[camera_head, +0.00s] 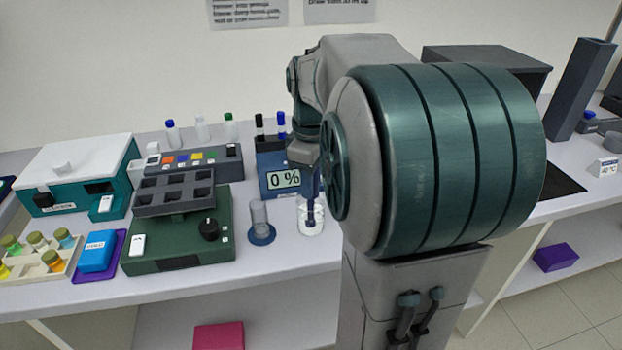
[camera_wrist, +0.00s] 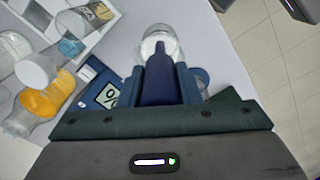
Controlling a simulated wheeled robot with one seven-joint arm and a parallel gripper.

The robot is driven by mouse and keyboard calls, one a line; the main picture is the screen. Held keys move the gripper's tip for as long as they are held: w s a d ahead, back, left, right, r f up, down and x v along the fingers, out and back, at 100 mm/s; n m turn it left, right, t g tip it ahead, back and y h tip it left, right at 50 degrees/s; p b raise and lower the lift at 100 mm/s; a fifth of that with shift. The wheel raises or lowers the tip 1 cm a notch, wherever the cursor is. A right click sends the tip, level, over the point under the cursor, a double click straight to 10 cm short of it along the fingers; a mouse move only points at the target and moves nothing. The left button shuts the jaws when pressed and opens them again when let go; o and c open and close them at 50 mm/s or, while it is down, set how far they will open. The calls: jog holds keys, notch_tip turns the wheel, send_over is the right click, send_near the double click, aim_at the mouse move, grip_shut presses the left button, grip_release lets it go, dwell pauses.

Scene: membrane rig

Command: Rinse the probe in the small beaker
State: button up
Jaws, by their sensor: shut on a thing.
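My gripper (camera_wrist: 159,88) is shut on the dark blue probe (camera_wrist: 158,66), with one finger on each side of it. The probe points down toward a clear glass beaker (camera_head: 311,220) with whitish contents, at the front of the bench. This beaker also shows past the probe's end in the wrist view (camera_wrist: 161,36). I cannot tell whether the tip touches the contents. A second, narrow clear vessel (camera_head: 259,214) stands on a round blue base just left of it. The blue meter (camera_head: 283,180) behind reads "0 %".
A green device with a dark block (camera_head: 180,240) stands left of the vessels. Several capped bottles (camera_head: 172,134) line the back. A tray of vials (camera_head: 40,258) lies at far left.

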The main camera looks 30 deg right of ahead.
notch_tip(320, 180, up, 10)
jog(key=p, duration=0.8)
jog(key=shift+f, duration=0.2)
